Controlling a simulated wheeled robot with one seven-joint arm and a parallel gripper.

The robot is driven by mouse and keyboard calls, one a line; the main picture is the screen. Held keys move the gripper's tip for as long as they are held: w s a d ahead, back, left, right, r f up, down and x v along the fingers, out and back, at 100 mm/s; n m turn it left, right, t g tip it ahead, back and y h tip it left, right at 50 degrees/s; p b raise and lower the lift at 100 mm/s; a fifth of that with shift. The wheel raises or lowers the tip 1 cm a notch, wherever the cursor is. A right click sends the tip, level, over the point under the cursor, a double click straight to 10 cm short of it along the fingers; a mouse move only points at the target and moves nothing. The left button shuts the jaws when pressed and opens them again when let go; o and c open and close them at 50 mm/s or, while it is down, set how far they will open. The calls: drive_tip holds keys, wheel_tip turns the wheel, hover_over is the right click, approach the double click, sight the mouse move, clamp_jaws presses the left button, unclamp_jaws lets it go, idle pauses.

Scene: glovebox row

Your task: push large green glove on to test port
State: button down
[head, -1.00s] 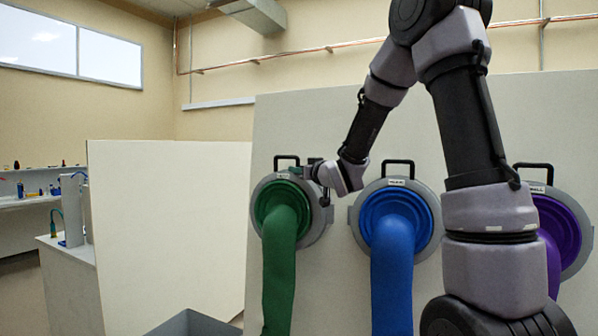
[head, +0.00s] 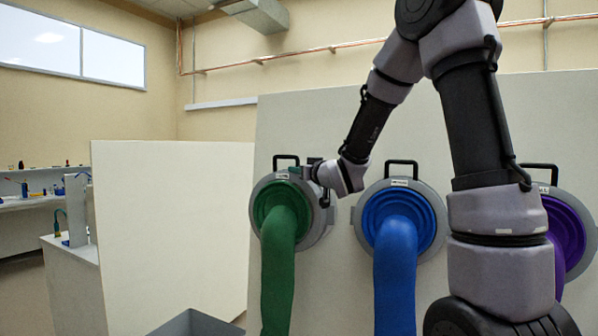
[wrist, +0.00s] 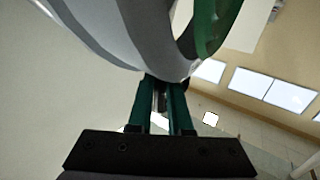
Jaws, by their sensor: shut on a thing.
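The large green glove (head: 279,275) hangs from a round green cuff in a grey ring (head: 256,205) at the leftmost port of the upright panel. A paler flange shows behind the ring on its right side, under a black handle (head: 286,159). Whether the ring touches the flange I cannot tell. My gripper (head: 297,171) is at the ring's upper right edge. In the wrist view my gripper (wrist: 161,86) has its teal fingers shut on the curved grey rim (wrist: 145,35), with green (wrist: 212,25) beyond it. The exact contact is partly hidden.
A blue glove (head: 394,280) hangs at the port just right of my gripper, and a purple one (head: 566,235) is partly behind my arm. A white partition (head: 170,235) stands left. A grey bin (head: 195,325) is at the bottom.

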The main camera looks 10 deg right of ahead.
drive_tip(key=s+a+r, duration=0.1)
drive_tip(key=s+a, duration=0.3)
drive_tip(key=s, duration=0.1)
drive_tip(key=shift+s, duration=0.3)
idle(0.5)
drive_tip(key=shift+f, duration=0.1)
